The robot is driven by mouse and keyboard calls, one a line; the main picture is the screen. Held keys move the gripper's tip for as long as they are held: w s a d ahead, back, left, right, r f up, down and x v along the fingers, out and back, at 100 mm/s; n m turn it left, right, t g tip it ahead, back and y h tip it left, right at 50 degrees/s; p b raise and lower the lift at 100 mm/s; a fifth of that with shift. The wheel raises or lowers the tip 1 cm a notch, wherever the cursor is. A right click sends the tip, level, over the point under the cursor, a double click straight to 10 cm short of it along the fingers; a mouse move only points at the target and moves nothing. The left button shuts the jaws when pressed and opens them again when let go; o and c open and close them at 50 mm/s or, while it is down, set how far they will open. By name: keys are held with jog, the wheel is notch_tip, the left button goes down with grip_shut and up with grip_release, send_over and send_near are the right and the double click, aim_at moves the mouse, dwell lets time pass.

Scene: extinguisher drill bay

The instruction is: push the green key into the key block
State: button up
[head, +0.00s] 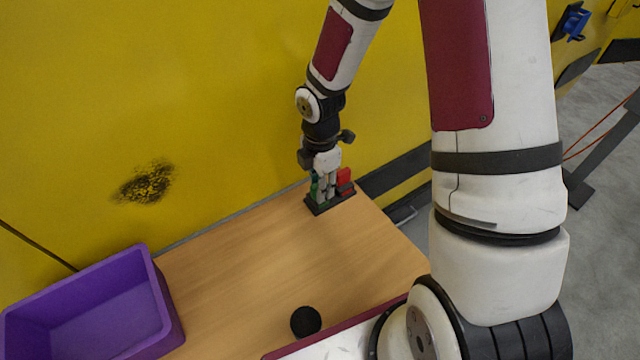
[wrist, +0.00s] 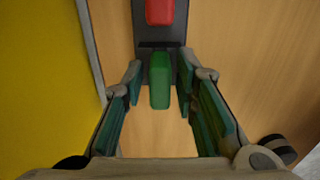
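The dark key block (head: 345,201) stands on the wooden table near the yellow wall. It also shows at the top of the wrist view (wrist: 173,32). The red key (head: 345,182) stands upright in the block, and its end shows at the top of the wrist view (wrist: 160,10). The green key (wrist: 160,80) is upright between the spread fingers of my gripper (head: 325,192), with a small gap on each side. My gripper points down over the block. How deep the green key sits is hidden by the fingers and the viewing angle.
A purple bin (head: 158,300) stands at the table's left front. A black round disc (head: 306,321) lies near the front edge. The yellow wall (head: 220,110) is close behind the block. The middle of the wooden table (head: 260,260) is clear.

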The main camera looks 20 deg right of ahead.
dwell(0.3)
notch_tip(320, 180, up, 12)
jog(key=s+r+m+t, duration=0.5)
jog(key=s+r+m, duration=1.3)
jog(key=r+m, duration=0.1)
jog(key=shift+s+r+m, duration=0.15)
jog(key=shift+s+m, duration=0.25)
jog(key=shift+m, duration=0.2)
jog(key=shift+a, duration=0.1)
dwell(0.5)
